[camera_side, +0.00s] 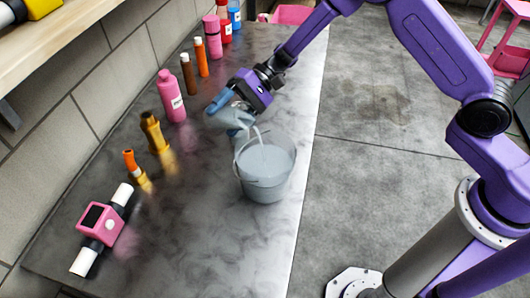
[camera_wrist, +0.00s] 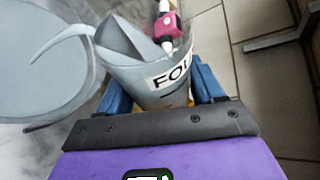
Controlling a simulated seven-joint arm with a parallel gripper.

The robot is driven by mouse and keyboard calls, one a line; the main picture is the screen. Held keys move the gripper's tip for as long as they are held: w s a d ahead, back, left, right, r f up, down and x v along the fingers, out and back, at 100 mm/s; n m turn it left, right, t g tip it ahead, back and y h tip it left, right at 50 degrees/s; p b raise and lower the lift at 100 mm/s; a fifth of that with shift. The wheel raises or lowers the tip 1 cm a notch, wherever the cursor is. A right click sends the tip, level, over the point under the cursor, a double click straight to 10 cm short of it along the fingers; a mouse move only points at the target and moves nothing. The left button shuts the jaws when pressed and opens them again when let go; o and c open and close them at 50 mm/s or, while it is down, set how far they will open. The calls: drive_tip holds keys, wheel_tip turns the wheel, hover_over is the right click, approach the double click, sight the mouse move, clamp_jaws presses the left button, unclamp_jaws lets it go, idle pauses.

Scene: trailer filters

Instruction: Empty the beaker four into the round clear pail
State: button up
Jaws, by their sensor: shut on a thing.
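My gripper (camera_side: 233,103) is shut on the beaker four (camera_side: 227,119), with one blue finger on each side of it in the wrist view (camera_wrist: 160,92). The beaker (camera_wrist: 140,72) is tilted over the pail's rim, and its label reads "FOU", the rest hidden. A pale grey-blue liquid stream (camera_side: 260,135) runs from its lip into the round clear pail (camera_side: 264,188). The pail stands upright on the bench and holds a good amount of the same liquid. In the wrist view the pail (camera_wrist: 38,122) is at the left, under the stream.
Several bottles line the wall side of the dark bench, among them a pink bottle (camera_side: 171,96) and a gold one (camera_side: 154,131). A pink device with white ends (camera_side: 100,222) lies at the near left. The bench (camera_side: 215,235) is clear in front of the pail.

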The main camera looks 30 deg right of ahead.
sight(249, 109)
idle(0.4)
drive_tip(key=shift+r+n+t+y+p, duration=0.3)
drive_tip(key=shift+r+n+t+p, duration=0.1)
drive_tip(key=shift+r+n, duration=0.2)
idle(1.2)
drive_tip(key=shift+s+d+f+n+t+y, duration=0.15)
drive_tip(key=shift+s+d+n+t+y, duration=0.05)
drive_tip(key=shift+s+n, duration=0.2)
drive_tip(key=shift+s+d+f+n+t+y, duration=0.1)
drive_tip(key=shift+s+d+n+t+y, duration=0.15)
drive_tip(key=shift+s, duration=0.2)
idle(1.1)
drive_tip(key=shift+s+r+n+y, duration=0.15)
drive_tip(key=shift+r+n+y, duration=0.1)
drive_tip(key=shift+r+n, duration=0.3)
idle(1.2)
drive_tip(key=shift+s+d+f+n+t+y, duration=0.1)
drive_tip(key=shift+s+f+n+t+y, duration=0.25)
drive_tip(key=shift+n, duration=0.35)
idle(0.7)
drive_tip(key=shift+d+r+n+y, duration=0.1)
drive_tip(key=shift+r+n+y, duration=0.15)
drive_tip(key=shift+n, duration=0.05)
idle(0.4)
